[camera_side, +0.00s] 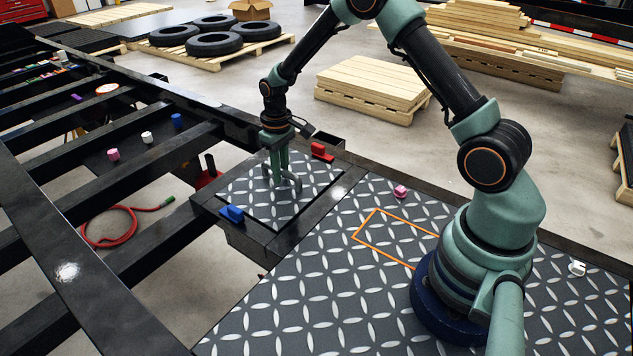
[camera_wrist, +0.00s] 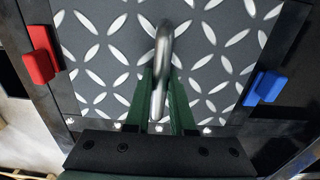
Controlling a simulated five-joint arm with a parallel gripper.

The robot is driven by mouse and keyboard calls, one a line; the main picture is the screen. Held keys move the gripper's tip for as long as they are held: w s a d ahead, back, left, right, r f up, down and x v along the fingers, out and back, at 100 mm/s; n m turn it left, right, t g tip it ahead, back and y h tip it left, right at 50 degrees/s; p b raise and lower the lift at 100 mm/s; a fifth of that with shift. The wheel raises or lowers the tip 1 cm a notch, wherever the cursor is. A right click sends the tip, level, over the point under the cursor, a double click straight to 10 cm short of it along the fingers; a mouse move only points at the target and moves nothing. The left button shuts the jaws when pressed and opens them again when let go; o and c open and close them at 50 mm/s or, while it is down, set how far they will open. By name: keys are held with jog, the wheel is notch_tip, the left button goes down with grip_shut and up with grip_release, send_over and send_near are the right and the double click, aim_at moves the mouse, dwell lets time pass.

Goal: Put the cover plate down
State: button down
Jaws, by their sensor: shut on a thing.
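The cover plate (camera_side: 250,205) is a dark diamond-tread plate with a metal loop handle (camera_side: 295,182). In the side view it lies level with the black frame around it; I cannot tell whether it rests fully in the opening. My gripper (camera_side: 278,184) points down over the plate and is shut on the handle. In the wrist view the handle (camera_wrist: 162,60) stands between the two green fingers (camera_wrist: 162,108), with the plate (camera_wrist: 200,50) below. An orange outlined rectangle (camera_side: 385,222) is marked on the tread deck to the right.
A red clamp (camera_side: 321,152) and a blue clamp (camera_side: 231,214) sit at opposite edges of the plate. A pink block (camera_side: 400,191) stands on the deck (camera_side: 300,300). Black trailer beams (camera_side: 100,215) and a red hose (camera_side: 105,240) are to the left.

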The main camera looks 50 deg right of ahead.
notch_tip(320, 180, up, 18)
jog(key=s+a+r+n, duration=0.2)
jog(key=s+a+n, duration=0.2)
jog(key=a, duration=0.4)
jog(key=s+a+r+n, duration=0.2)
jog(key=s+a+n, duration=0.2)
jog(key=a, duration=0.5)
jog(key=s+a+f+n, duration=0.1)
jog(key=s+a+n, duration=0.4)
jog(key=s, duration=0.4)
jog(key=s+a+f+n, duration=0.1)
jog(key=s+a+n, duration=0.4)
jog(key=s, duration=0.5)
jog(key=f, duration=1.9)
jog(key=shift+w+d+f, duration=0.15)
jog(key=shift+d+f, duration=0.05)
jog(key=shift+d, duration=0.05)
